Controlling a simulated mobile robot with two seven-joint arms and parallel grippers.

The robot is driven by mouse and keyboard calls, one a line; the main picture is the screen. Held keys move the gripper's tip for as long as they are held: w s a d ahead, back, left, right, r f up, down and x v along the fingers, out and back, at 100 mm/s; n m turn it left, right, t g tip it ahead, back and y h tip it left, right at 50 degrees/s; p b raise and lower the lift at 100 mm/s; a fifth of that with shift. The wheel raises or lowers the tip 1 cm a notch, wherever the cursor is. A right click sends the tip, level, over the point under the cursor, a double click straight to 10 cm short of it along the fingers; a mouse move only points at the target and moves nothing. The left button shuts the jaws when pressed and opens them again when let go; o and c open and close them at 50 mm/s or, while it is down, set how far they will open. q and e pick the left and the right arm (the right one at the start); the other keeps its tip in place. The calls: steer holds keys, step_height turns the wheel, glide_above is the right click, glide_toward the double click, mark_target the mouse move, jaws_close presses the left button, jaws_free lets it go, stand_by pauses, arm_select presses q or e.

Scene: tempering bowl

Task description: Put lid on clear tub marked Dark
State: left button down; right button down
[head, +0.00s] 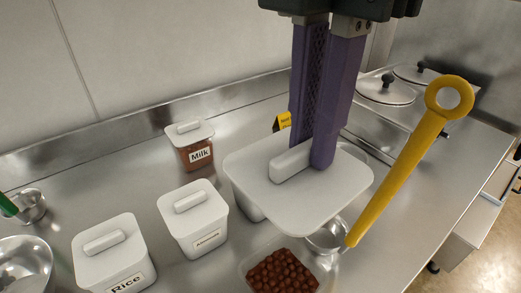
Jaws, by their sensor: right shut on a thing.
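My right gripper (307,158) points down, its two purple fingers shut on the handle of a white lid (335,195). The lid is held above the counter, roughly level. An open clear tub (244,275) with dark brown round pieces stands at the bottom, in front of the lid in the picture; no label on it shows. A clear tub labelled Milk (198,156), with brown contents, has a white lid on. I cannot read Dark on any tub. My left gripper is not in view.
Lidded white tubs labelled Almonds (208,240) and Rice (125,284) stand at left. Another white tub (244,203) is partly hidden under the held lid. A yellow ring-handled utensil (405,165) rises at right. Metal bowls (25,262) are at far left; lidded pots (386,90) stand at the back right.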

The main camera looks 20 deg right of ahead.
step_height(320, 180, down, 17)
steer(key=b, duration=0.1)
steer(key=shift+r, duration=0.15)
steer(key=shift+s+f, duration=0.1)
steer(key=shift+f, duration=0.45)
steer(key=c, duration=0.9)
jaws_free()
